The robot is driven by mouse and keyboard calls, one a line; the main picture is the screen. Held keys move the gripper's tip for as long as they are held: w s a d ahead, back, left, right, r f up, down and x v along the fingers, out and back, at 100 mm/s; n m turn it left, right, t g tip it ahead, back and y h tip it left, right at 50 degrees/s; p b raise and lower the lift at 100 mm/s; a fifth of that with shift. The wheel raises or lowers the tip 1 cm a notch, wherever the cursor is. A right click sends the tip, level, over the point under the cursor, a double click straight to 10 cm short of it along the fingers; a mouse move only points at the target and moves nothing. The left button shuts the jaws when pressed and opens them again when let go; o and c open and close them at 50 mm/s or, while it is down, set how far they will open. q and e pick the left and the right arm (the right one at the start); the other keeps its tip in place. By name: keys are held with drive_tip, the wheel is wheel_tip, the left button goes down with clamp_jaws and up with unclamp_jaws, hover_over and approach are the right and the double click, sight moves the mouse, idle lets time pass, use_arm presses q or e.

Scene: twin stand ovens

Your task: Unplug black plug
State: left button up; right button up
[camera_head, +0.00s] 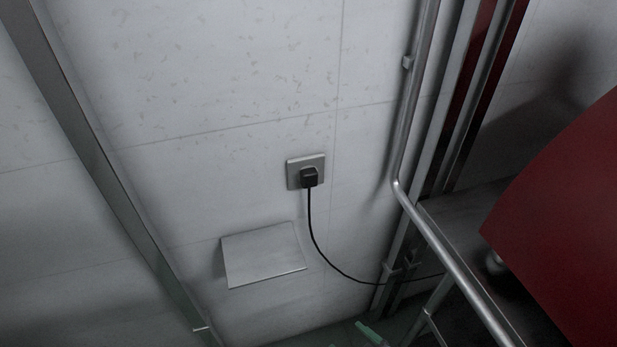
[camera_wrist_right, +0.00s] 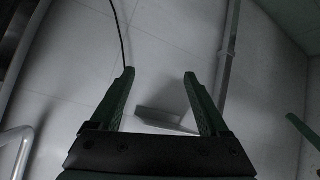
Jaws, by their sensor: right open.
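The black plug (camera_head: 309,177) sits in a square grey wall socket (camera_head: 293,172) in the middle of the head view. Its black cable (camera_head: 318,243) hangs down and curves right behind the metal frame. The cable also shows as a thin line in the right wrist view (camera_wrist_right: 121,35), by the left finger; I cannot tell if they touch. The plug does not show there. My right gripper (camera_wrist_right: 159,77) is open, with nothing seen between its fingers. In the head view a greenish tip, probably its finger, shows at the bottom edge, well below the plug. My left gripper is not in view.
A metal plate (camera_head: 263,255) stands out from the wall below the socket. A metal pipe (camera_head: 409,120) runs down to the right of the socket. A metal post (camera_head: 100,180) crosses the left side. A large dark red surface (camera_head: 570,220) fills the right. The wall around the plug is clear.

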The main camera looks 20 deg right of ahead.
drive_tip(key=w+r+n+t, duration=0.2)
drive_tip(key=w+r+n, duration=0.3)
drive_tip(key=n, duration=0.2)
drive_tip(key=n+t+h+p, duration=0.15)
drive_tip(key=n+t, duration=0.45)
drive_tip(key=n, duration=1.8)
approach(311, 182)
drive_tip(key=shift+w, duration=0.1)
drive_tip(key=shift+w, duration=0.1)
drive_tip(key=shift+w+a, duration=0.15)
drive_tip(key=shift+w, duration=4.25)
clamp_jaws()
